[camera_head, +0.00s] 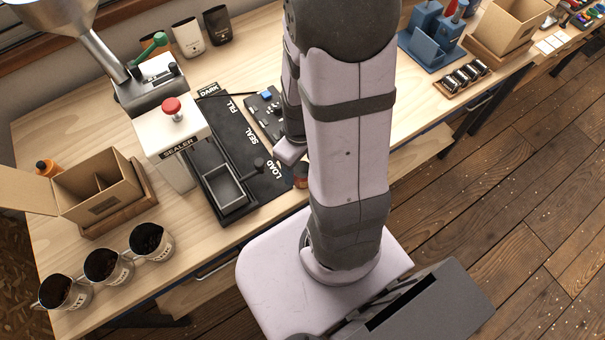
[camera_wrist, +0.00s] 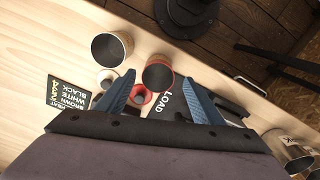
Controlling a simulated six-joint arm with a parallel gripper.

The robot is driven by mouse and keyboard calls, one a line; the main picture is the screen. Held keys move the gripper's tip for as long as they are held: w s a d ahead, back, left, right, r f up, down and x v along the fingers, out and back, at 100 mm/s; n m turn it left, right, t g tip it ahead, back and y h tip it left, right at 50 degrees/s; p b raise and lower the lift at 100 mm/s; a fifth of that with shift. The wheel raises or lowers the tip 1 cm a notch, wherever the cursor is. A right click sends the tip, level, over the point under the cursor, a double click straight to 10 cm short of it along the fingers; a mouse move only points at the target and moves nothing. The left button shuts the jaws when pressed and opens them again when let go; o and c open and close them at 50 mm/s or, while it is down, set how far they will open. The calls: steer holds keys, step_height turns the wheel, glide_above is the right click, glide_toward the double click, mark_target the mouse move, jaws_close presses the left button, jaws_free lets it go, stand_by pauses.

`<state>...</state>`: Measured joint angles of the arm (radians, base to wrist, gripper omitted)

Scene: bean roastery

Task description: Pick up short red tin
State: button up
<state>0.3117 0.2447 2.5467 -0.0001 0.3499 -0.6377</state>
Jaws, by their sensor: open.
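A round, open-topped tin with a red outer side (camera_wrist: 147,87) and a dark inside stands on the wooden bench in the wrist view. It lies between the tips of my gripper (camera_wrist: 159,78), whose two blue fingers are spread apart and hold nothing. Whether the fingers are down at its height I cannot tell. In the head view a reddish-brown tin (camera_head: 301,176) shows at the bench's front edge, partly hidden by my arm. My gripper (camera_head: 289,152) is just left of it there, mostly hidden.
A second open tin (camera_wrist: 111,49) and a small pale round piece (camera_wrist: 107,78) stand left of the red tin. A black mat (camera_head: 238,150) marked FILL, SEAL and LOAD lies beside my gripper. The sealer (camera_head: 172,135), an open carton (camera_head: 98,190) and several bean-filled cups (camera_head: 103,266) stand left.

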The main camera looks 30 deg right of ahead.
mark_target(301, 173)
steer(key=shift+w+d+f+p, duration=0.15)
steer(key=shift+f+p, duration=0.3)
steer(key=shift+f, duration=2.1)
steer(key=shift+c, duration=0.2)
steer(key=c, duration=1.1)
steer(key=shift+r, duration=0.2)
step_height(301, 173, up, 10)
steer(key=shift+f, duration=0.15)
